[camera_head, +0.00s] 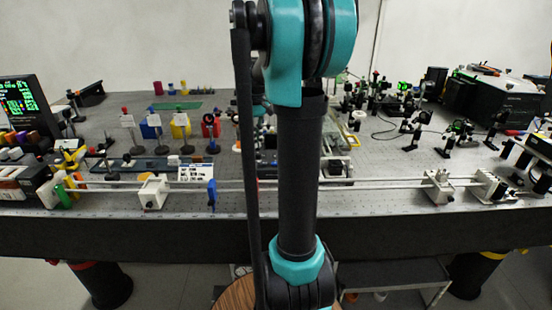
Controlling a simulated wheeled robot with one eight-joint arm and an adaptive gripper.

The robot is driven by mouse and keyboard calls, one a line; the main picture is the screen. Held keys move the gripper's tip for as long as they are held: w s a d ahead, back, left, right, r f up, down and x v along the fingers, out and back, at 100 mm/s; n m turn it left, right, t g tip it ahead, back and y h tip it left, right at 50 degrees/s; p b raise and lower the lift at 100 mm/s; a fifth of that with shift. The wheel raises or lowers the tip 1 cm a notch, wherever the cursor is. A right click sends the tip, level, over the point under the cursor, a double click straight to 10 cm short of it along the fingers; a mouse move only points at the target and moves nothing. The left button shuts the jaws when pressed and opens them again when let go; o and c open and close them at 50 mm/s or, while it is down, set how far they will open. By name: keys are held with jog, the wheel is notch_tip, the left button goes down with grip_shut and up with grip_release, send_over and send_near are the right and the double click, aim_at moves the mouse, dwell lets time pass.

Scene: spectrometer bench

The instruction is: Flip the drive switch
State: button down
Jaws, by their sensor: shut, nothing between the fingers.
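My arm crosses the middle of the picture from top to bottom and covers the centre of the bench. My gripper cannot be made out; my arm hides that area. No drive switch can be told apart with certainty at this size. At the far left, a pale unit (15,183) with dark and coloured parts stands at the front of the bench, beside the end of a long twin rail (330,185). The rail runs along the front edge. A white carriage block (153,191) sits on it at the left, and a second white block (438,187) at the right.
A green-text display (22,102) stands at the back left. Several post-mounted parts stand at mid left, and a blue upright plate (211,193) stands near the rail. A large dark box (497,99) and crowded optics fill the right. The front bench strip (380,208) is mostly clear.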

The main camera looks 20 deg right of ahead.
jog(key=shift+f, duration=0.25)
jog(key=shift+r, duration=3.5)
